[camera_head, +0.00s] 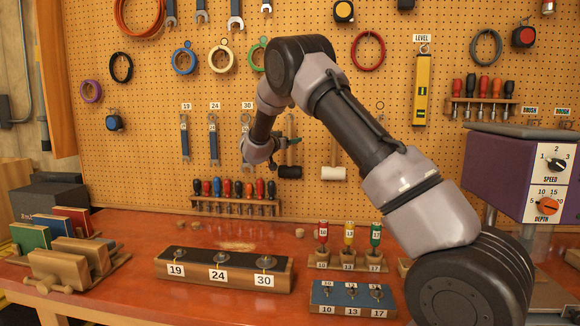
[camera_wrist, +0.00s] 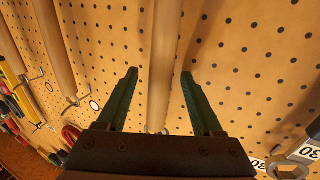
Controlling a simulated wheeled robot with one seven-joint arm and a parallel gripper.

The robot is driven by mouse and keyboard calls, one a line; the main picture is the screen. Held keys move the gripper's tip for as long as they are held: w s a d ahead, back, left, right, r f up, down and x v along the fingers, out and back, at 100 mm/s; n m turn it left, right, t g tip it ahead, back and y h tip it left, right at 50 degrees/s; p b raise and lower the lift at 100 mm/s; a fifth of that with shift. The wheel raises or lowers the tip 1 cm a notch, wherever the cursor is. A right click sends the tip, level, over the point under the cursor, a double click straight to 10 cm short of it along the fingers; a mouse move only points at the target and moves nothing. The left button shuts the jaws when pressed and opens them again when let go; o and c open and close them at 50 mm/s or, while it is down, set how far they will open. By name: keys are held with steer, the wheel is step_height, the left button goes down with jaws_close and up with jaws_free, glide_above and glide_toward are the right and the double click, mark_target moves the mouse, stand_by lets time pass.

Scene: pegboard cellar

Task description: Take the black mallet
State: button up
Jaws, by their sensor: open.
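The black mallet hangs head-down on the pegboard. Its black head (camera_head: 290,171) shows in the head view just right of my gripper (camera_head: 274,162), and its wooden handle (camera_head: 290,127) rises above. In the wrist view a pale wooden handle (camera_wrist: 163,55), which looks like this mallet's, runs between the two green fingers of my gripper (camera_wrist: 160,75). The fingers are apart, with a gap on both sides of the handle. I cannot tell how deep it sits between them. The mallet head is outside the wrist view.
A white-headed mallet (camera_head: 333,173) hangs close to the right; a neighbouring handle (camera_wrist: 55,45) shows left in the wrist view. The wrench labelled 30 (camera_head: 246,128) hangs close on the other side. A rack of screwdrivers (camera_head: 234,205) is below. The red workbench (camera_head: 140,285) holds labelled blocks.

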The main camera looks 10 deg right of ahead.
steer(key=shift+w+d, duration=0.1)
steer(key=shift+w, duration=0.1)
jaws_close()
stand_by(1.3)
